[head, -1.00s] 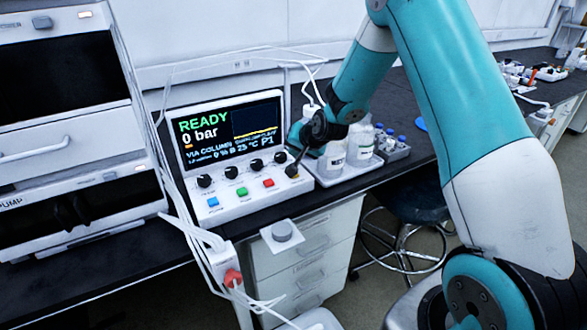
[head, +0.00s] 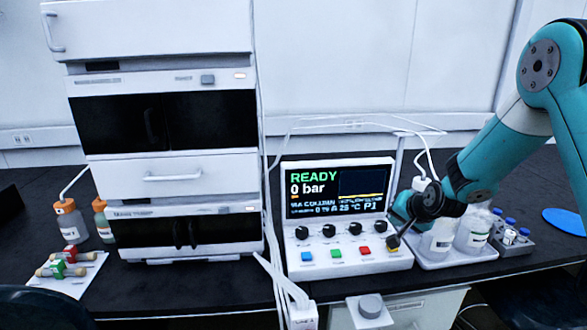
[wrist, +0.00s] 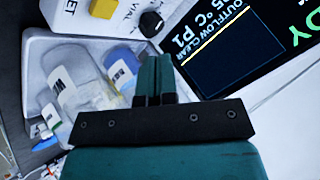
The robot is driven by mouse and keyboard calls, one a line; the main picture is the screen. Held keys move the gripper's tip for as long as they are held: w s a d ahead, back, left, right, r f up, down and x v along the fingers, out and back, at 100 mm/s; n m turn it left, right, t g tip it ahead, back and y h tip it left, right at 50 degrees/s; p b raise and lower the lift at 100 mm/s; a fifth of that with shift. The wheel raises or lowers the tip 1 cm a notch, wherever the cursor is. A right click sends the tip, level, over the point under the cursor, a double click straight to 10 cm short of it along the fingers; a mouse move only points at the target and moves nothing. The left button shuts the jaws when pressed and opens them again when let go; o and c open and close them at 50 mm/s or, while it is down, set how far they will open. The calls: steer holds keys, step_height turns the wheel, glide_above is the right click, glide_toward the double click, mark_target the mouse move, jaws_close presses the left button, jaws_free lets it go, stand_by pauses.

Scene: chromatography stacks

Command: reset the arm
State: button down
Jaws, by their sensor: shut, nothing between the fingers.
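My gripper (head: 394,243) is at the right end of the control panel in the head view, close to its rightmost black knob. In the wrist view my gripper (wrist: 154,80) has its two teal fingers together with nothing between them. The control panel (head: 345,262) has a screen (head: 336,190) reading READY and 0 bar, with several black knobs and blue, green and red buttons below. In the wrist view a black knob (wrist: 151,23) and a yellow button (wrist: 103,8) lie beyond the fingertips. I cannot tell whether the fingers touch the panel.
A white tray (head: 462,262) with bottles stands right of the panel, under my arm. A vial rack (head: 513,243) is farther right. The tall chromatography stack (head: 190,165) stands left, with cables (head: 268,230) beside it. Bottles (head: 71,222) and a white sheet (head: 70,286) lie far left.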

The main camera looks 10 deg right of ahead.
steer(key=s+a+r+n+g+y+p, duration=0.1)
steer(key=s+a+r+n+g+y, duration=0.45)
steer(key=s+a+r, duration=0.85)
steer(key=s+a+r+n+g+h, duration=0.1)
steer(key=s+n, duration=0.3)
steer(key=s, duration=0.7)
steer(key=s+a+r+n+g+h+p, duration=0.1)
steer(key=s+a+r+n+g, duration=0.1)
steer(key=s, duration=0.9)
steer(key=a+r+n, duration=0.1)
steer(key=a+n, duration=0.1)
steer(key=n, duration=0.1)
steer(key=shift+s+a+r, duration=0.2)
steer(key=shift+s+a, duration=0.05)
steer(key=shift+s, duration=0.1)
steer(key=shift+g+h, duration=0.25)
